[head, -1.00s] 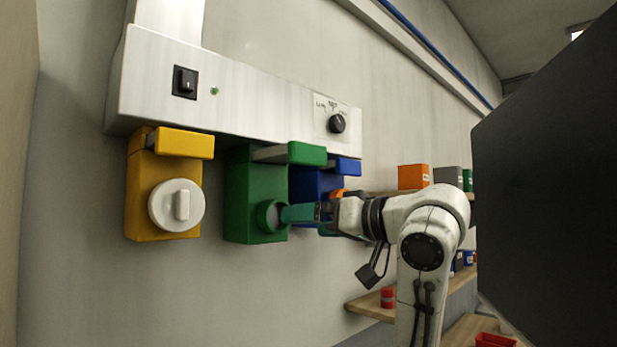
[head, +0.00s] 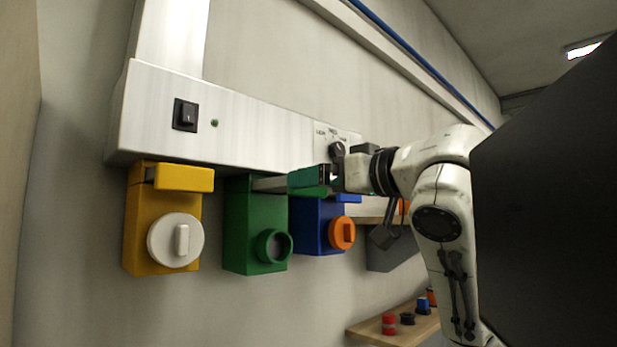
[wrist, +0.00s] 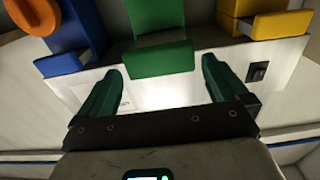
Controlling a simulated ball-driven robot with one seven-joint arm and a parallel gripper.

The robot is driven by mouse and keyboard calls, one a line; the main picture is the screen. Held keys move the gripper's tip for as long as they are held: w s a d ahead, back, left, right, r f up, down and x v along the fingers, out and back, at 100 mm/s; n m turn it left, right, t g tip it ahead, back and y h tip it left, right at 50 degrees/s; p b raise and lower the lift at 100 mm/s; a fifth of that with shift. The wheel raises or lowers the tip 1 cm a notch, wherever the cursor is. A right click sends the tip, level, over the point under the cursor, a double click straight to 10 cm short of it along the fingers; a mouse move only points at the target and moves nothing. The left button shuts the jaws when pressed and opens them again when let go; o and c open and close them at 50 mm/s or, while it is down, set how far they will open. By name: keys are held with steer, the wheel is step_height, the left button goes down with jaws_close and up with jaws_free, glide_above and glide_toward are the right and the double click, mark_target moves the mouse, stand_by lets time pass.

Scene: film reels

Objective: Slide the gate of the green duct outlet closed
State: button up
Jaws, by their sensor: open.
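The green duct outlet (head: 240,225) hangs under the white panel, with an uncapped round port at its lower front. In the wrist view the teal fingers (wrist: 160,70) are apart, one on each side of the handle, with visible gaps. The handle lies between and just beyond the fingertips. I cannot see any contact.
The yellow outlet (head: 140,235) with a white cap is on the left. The blue outlet (head: 312,235) with an orange cap (head: 342,232) is close on the right. The panel (head: 250,125) with switch and knob is just above. A shelf (head: 400,333) holds small items.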

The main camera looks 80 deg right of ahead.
mark_target(283, 189)
steer(key=shift+p+x, duration=0.4)
steer(key=shift+x, duration=1.65)
